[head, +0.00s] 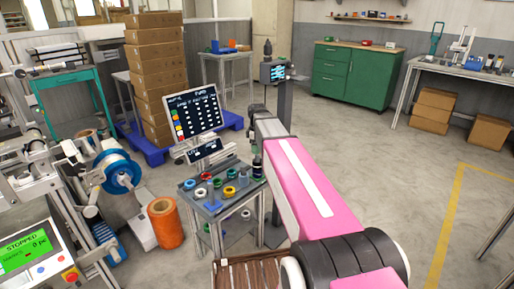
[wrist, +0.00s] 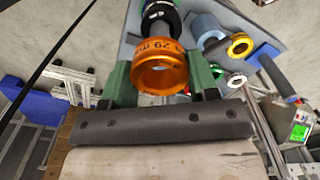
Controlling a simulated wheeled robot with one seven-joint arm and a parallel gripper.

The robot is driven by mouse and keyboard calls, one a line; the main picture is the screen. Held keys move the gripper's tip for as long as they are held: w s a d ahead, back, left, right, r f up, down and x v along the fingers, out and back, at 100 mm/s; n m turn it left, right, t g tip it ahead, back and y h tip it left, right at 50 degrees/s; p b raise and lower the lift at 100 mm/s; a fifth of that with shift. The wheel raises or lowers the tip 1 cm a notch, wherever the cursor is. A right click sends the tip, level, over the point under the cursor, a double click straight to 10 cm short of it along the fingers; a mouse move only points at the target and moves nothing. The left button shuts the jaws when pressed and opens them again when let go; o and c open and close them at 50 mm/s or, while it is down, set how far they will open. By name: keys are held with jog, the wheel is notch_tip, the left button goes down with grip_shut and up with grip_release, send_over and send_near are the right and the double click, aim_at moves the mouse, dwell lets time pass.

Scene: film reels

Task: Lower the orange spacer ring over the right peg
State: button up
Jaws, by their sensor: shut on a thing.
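The orange spacer ring (wrist: 160,48) has dark markings on its side, and its opening faces the wrist camera. My gripper (wrist: 160,79) is shut on it, with green fingers on both sides. A black ring-like part (wrist: 160,14) shows just beyond the ring at the top of the wrist view; I cannot tell whether they touch. In the head view, my pink arm hides most of the gripper and the ring. A dark upright part (head: 257,166) stands at the cart's right side below my wrist. I cannot clearly make out the right peg.
The small cart (head: 212,212) carries several coloured rings, including a yellow one (head: 230,191). A gold ring (wrist: 240,45) shows right of my gripper. A sign board (head: 194,112) stands behind the cart. An orange roll (head: 164,223) stands left. The floor at right is clear.

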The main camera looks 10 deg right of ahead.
jog(key=shift+f, duration=2.25)
dwell(0.7)
jog(key=o, duration=1)
jog(key=shift+o, duration=0.2)
jog(key=shift+r, duration=0.1)
notch_tip(320, 180, up, 11)
jog(key=shift+f, duration=0.2)
